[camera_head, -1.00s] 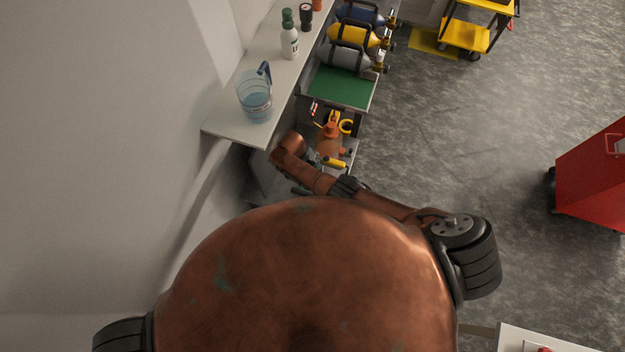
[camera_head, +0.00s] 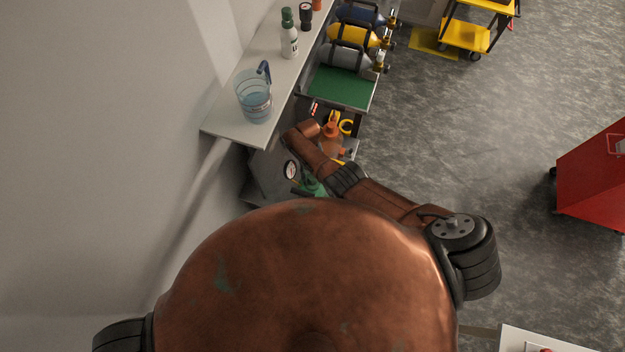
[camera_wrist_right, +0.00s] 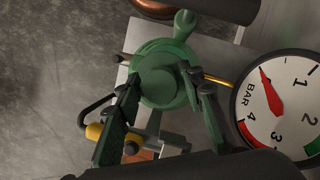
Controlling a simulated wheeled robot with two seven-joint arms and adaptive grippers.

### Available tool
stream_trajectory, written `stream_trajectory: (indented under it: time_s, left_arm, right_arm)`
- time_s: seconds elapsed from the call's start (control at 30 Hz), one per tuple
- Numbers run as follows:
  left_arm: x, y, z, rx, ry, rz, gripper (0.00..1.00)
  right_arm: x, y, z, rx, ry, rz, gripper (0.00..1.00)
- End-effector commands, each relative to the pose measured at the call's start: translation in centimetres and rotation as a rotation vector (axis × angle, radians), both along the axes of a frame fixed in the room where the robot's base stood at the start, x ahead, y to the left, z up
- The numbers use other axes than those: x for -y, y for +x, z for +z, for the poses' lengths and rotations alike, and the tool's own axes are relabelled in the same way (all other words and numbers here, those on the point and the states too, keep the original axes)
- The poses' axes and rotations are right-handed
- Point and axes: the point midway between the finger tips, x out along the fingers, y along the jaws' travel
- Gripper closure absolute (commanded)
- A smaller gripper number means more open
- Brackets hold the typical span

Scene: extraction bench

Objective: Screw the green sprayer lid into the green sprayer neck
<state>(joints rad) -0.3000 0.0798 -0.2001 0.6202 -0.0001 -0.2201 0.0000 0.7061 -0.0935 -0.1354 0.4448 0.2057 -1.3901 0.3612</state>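In the right wrist view a round green part with a smaller disc at its middle (camera_wrist_right: 160,85) shows beyond my right gripper (camera_wrist_right: 158,80). A green knob sticks out at its top. I cannot tell which of it is the sprayer lid and which the neck. In the head view the green sprayer (camera_head: 312,186) shows partly, below my right arm and above my body's edge. The right gripper is hidden there. My left gripper is not in view.
A pressure gauge (camera_wrist_right: 280,100) is close to the right finger in the right wrist view. An orange sprayer (camera_head: 332,135) stands beside my right arm. A shelf holds a clear jug (camera_head: 255,97) and a green-capped bottle (camera_head: 289,38). Open floor lies to the right.

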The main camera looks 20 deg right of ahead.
Motion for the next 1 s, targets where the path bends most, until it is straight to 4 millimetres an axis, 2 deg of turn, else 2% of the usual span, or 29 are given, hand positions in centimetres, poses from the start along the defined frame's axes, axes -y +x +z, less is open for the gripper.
stream_trajectory:
  time_s: [0.13, 0.37, 0.47, 0.63, 0.9, 1.0]
  left_arm:
    - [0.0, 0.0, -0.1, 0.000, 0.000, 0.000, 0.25]
    - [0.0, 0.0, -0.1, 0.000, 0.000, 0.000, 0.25]
    - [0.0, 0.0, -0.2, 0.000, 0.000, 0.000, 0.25]
    - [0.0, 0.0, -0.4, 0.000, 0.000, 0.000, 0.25]
    - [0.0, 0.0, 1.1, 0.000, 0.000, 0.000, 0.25]
    - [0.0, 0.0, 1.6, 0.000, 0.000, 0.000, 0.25]
  right_arm:
    - [0.1, 0.0, -0.1, 0.000, -0.001, 0.003, 0.52]
    - [0.1, 0.0, -0.1, 0.001, -0.001, 0.006, 0.52]
    - [0.0, 0.0, -0.1, 0.002, -0.003, 0.070, 0.52]
    - [-0.1, 0.0, -0.1, 0.002, -0.002, 0.374, 0.52]
    - [0.0, -0.1, 0.2, 0.001, -0.002, 0.880, 0.52]
    - [0.1, -0.1, 0.2, 0.001, -0.002, 1.002, 0.52]
